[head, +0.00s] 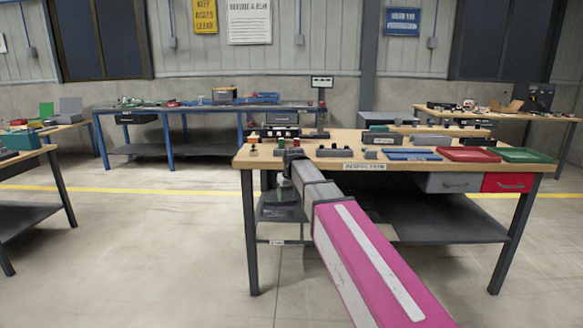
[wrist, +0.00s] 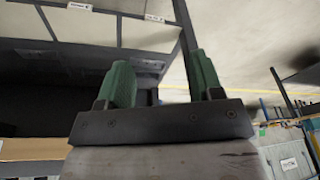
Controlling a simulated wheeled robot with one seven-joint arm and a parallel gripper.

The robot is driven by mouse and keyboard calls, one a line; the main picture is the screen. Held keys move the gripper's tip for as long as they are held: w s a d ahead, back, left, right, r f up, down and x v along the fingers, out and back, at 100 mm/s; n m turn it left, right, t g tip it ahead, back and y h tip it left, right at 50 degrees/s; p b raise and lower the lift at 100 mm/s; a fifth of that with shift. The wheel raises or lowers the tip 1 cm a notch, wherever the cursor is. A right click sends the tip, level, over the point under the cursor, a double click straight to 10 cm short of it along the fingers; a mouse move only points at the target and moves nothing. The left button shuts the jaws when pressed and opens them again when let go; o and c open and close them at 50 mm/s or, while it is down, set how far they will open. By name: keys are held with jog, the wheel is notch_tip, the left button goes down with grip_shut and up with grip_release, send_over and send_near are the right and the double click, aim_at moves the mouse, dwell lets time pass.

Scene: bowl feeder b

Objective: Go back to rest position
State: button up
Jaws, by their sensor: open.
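My gripper (wrist: 161,82) shows in the wrist view with two green fingers standing apart. No object shows between them. In the head view my pink and grey arm reaches from the bottom right to the front left part of the near workbench (head: 346,167). The wrist view is tilted, with dark surfaces and a pale floor behind the fingers.
The near bench holds a blue tray (head: 411,155), a red tray (head: 469,154), a green tray (head: 521,155) and several small parts. A lower shelf (head: 450,226) is under it. Other benches stand at the back and left. Open floor (head: 150,240) lies left of the near bench.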

jog(key=s+d+f+m+g, duration=0.1)
jog(key=s+d+f+m, duration=0.1)
jog(key=s+d+f, duration=0.8)
jog(key=s+d+f+m+g+h, duration=0.1)
jog(key=s+d+f+m, duration=0.1)
jog(key=s+d+f, duration=0.8)
jog(key=s+f, duration=0.4)
jog(key=s, duration=0.1)
jog(key=shift+d+m, duration=0.15)
jog(key=shift+m, duration=0.25)
